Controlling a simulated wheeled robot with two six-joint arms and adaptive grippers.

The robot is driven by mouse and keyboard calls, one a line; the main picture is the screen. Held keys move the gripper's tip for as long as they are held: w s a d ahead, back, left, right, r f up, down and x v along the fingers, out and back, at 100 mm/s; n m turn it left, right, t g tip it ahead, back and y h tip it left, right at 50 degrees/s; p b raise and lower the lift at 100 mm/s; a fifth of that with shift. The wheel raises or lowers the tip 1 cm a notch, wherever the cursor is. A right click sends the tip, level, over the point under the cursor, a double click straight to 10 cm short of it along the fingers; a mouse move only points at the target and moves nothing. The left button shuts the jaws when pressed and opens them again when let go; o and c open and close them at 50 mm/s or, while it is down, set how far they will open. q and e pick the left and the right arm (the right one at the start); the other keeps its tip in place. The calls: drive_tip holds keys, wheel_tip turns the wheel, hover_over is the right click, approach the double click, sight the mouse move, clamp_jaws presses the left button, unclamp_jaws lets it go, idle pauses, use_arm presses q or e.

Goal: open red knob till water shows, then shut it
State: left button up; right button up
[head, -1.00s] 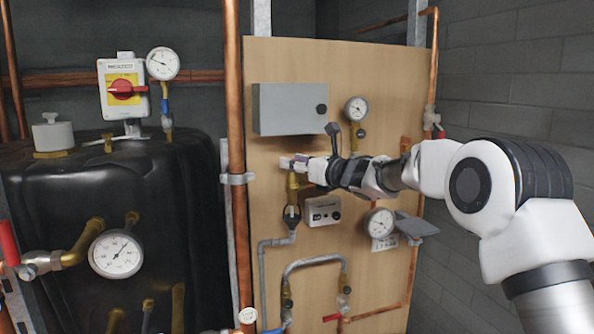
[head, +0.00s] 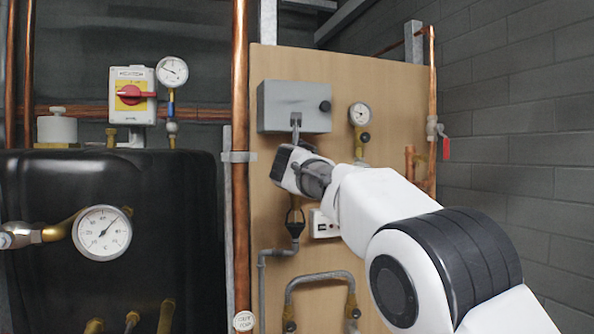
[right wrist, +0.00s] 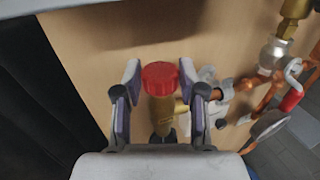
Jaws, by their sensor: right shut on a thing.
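The red knob (right wrist: 160,75) sits on top of a brass valve body (right wrist: 162,108) in the right wrist view. My right gripper (right wrist: 160,78) has one finger on each side of the knob and is shut on it. In the head view my right gripper (head: 294,168) is in front of the wooden board, below the grey box, and the knob is hidden behind it. I see no water in these frames. My left gripper is out of view.
The grey box (head: 294,106) is just above my gripper. A small dial gauge (head: 360,114) is to its right. A thick copper pipe (head: 240,200) runs upright to its left, beside the black tank (head: 110,195). A red-handled valve (right wrist: 291,100) is farther right.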

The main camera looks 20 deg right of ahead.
drive_tip(key=shift+w+a+f+m+g+h+p, duration=0.1)
drive_tip(key=shift+f+m+g+h+p, duration=0.1)
drive_tip(key=shift+m+g+h+p, duration=0.65)
drive_tip(key=shift+t+h+b, duration=0.35)
drive_tip(key=shift+t, duration=0.1)
drive_tip(key=o, duration=1)
drive_tip(key=shift+o, duration=0.7)
drive_tip(key=shift+w, duration=0.25)
drive_tip(key=v, duration=1.1)
drive_tip(key=shift+s, duration=0.4)
